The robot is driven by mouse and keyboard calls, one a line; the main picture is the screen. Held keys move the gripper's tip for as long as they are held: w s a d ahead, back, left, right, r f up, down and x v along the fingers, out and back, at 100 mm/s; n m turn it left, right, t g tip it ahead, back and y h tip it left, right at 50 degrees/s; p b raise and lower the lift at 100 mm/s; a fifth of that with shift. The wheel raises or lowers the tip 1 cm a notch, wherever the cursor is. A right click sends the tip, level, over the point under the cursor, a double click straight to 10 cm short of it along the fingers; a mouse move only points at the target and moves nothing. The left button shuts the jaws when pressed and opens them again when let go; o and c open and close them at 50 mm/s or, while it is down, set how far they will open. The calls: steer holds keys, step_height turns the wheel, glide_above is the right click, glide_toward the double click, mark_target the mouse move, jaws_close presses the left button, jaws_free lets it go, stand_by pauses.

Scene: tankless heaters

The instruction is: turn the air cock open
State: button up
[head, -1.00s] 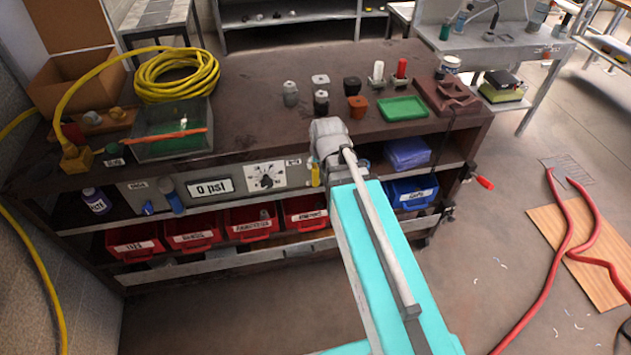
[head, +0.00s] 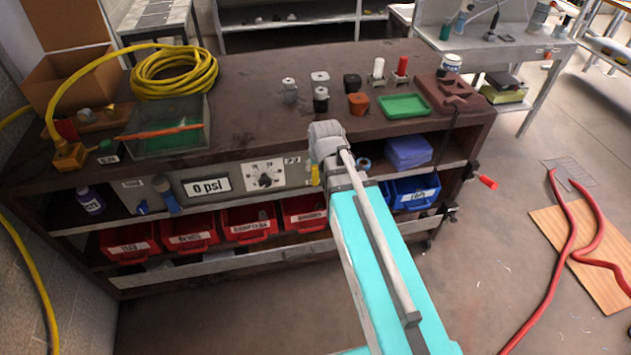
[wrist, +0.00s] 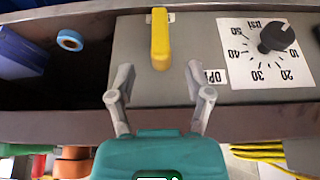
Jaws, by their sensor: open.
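A yellow lever (wrist: 160,40) stands out from the grey panel (wrist: 195,50) in the wrist view, upright in the picture. It looks like the air cock. A label (wrist: 213,77) beside it is partly hidden by a finger, with only "OP" readable, upside down. My gripper (wrist: 159,82) is open and empty, its two fingers either side of the lever's line but short of it, apart from it. In the head view the yellow lever (head: 315,175) shows just left of my arm's end. The fingers are hidden there by my arm.
A dial with a black knob (wrist: 275,38) is beside the lever. A "0 psi" display (head: 207,186) and blue handles (head: 168,195) are further left. Red bins (head: 250,222) sit below, and the bench top (head: 245,100) is above. A blue tape roll (wrist: 70,40) lies in the open shelf.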

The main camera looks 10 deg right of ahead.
mark_target(316, 175)
steer(key=shift+b+x, duration=4.3)
steer(key=shift+x, duration=0.65)
jaws_close()
